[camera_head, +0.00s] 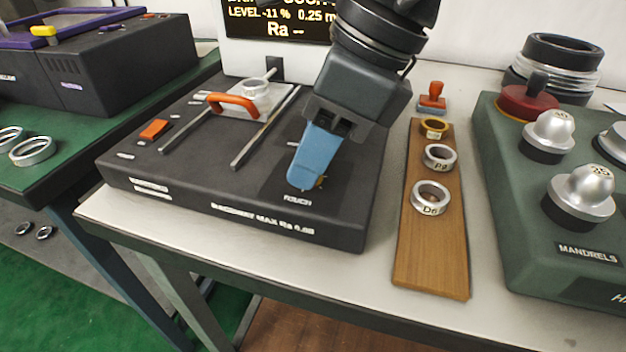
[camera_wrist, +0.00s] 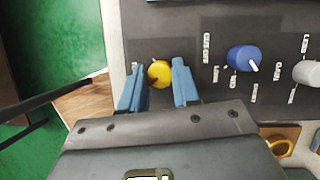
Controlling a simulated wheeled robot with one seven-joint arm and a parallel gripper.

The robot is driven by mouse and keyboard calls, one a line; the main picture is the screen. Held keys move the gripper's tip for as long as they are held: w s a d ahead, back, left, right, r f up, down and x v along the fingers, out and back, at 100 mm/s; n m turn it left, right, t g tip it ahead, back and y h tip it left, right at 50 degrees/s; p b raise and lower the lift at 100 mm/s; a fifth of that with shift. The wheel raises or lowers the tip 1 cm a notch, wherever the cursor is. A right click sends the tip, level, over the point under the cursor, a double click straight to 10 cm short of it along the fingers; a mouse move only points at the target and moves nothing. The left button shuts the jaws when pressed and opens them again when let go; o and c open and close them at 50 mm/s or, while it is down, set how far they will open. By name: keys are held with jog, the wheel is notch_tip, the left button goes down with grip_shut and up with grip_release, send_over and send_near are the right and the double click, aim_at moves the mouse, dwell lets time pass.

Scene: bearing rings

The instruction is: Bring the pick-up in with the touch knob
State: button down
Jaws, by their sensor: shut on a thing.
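My gripper (camera_head: 308,184) reaches down to the front right of a black tester (camera_head: 340,232), above the lettering TOUCH. In the wrist view, its two blue fingers (camera_wrist: 158,88) stand on either side of a yellow knob (camera_wrist: 159,72) and are shut on it. In the head view the fingers hide nearly all of this knob. The display (camera_head: 277,20) reads "LEVEL -11 %" and "Ra --". A metal ring (camera_head: 255,87) sits on the tester's plate beside an orange handle (camera_head: 232,103). I cannot make out the pick-up itself.
In the wrist view, a blue knob (camera_wrist: 242,58) and a grey knob (camera_wrist: 307,73) are on the same panel. A wooden board (camera_head: 430,262) with three rings lies right of the tester. A green mandrel block (camera_head: 510,235) stands further right.

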jog(key=m+b, duration=0.1)
jog(key=b, duration=0.1)
jog(key=f+m+t+b, duration=0.1)
jog(key=m+b, duration=0.1)
jog(key=b, duration=0.1)
jog(key=shift+s+b, duration=0.1)
jog(key=shift+b, duration=0.2)
jog(key=m+b, duration=0.1)
jog(key=m+t+b, duration=0.1)
jog(key=b, duration=0.1)
jog(key=shift+r+h, duration=0.25)
jog(key=shift+h, duration=0.15)
jog(key=shift+s+r+m+b, duration=0.1)
jog(key=shift+m+b, duration=0.2)
jog(key=shift+a+r, duration=0.1)
jog(key=c, duration=0.8)
grip_release()
jog(key=shift+r, duration=0.1)
jog(key=shift+p+v, duration=1.2)
jog(key=shift+v, duration=2.65)
